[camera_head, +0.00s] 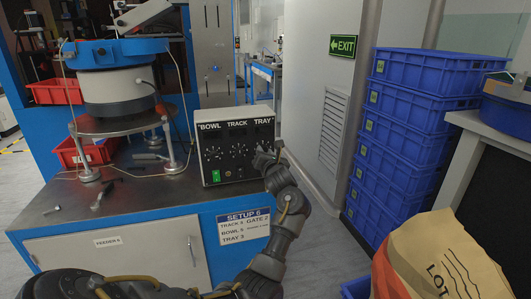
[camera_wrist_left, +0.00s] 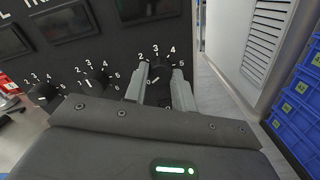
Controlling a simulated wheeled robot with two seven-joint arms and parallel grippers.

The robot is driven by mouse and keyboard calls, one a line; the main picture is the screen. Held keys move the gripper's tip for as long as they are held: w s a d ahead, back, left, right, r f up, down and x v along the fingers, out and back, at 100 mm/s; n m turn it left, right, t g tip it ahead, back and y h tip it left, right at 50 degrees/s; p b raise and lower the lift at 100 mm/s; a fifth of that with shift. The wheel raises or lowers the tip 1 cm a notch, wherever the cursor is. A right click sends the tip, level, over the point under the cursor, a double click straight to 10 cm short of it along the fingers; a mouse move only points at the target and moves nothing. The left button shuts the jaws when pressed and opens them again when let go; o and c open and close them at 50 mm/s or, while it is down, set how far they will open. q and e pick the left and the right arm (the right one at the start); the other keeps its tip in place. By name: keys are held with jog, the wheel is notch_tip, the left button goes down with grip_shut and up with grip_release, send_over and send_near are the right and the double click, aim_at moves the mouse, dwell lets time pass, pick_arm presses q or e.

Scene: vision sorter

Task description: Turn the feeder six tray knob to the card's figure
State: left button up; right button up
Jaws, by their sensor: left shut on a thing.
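The feeder's black control box (camera_head: 214,168) stands on the bench with three knobs labelled BOWL, TRACK and TRAY. The tray knob (camera_wrist_left: 157,85) is the rightmost one, with a dial of figures around it. My left gripper (camera_head: 266,158) is at this knob and covers most of it in the head view. In the left wrist view its two fingers (camera_wrist_left: 159,92) are shut on the knob, one on each side. The knob's exact pointer setting is hard to read. The white setup card (camera_head: 243,227) on the bench front appears to read TRAY 3. My right gripper is not in view.
The track knob (camera_wrist_left: 97,80) and bowl knob (camera_wrist_left: 43,94) sit to the left on the same panel. A green switch (camera_head: 216,176) is at the box's lower left. The bowl feeder (camera_head: 113,90) stands left. Stacked blue crates (camera_head: 403,125) are at the right.

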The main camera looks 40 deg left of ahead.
pick_arm(q)
jog(key=m+p, duration=0.8)
jog(key=m, duration=0.5)
jog(key=shift+r+g, duration=0.2)
jog(key=shift+g, duration=0.2)
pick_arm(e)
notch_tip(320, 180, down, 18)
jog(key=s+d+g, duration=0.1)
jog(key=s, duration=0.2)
pick_arm(q)
jog(key=m+p, duration=0.5)
jog(key=m, duration=0.3)
jog(key=shift+w+d+f+y, duration=0.1)
jog(key=shift+y, duration=0.2)
jog(key=shift+f+m+p, duration=0.1)
jog(key=shift+m+p, duration=0.6)
jog(key=shift+m, duration=0.4)
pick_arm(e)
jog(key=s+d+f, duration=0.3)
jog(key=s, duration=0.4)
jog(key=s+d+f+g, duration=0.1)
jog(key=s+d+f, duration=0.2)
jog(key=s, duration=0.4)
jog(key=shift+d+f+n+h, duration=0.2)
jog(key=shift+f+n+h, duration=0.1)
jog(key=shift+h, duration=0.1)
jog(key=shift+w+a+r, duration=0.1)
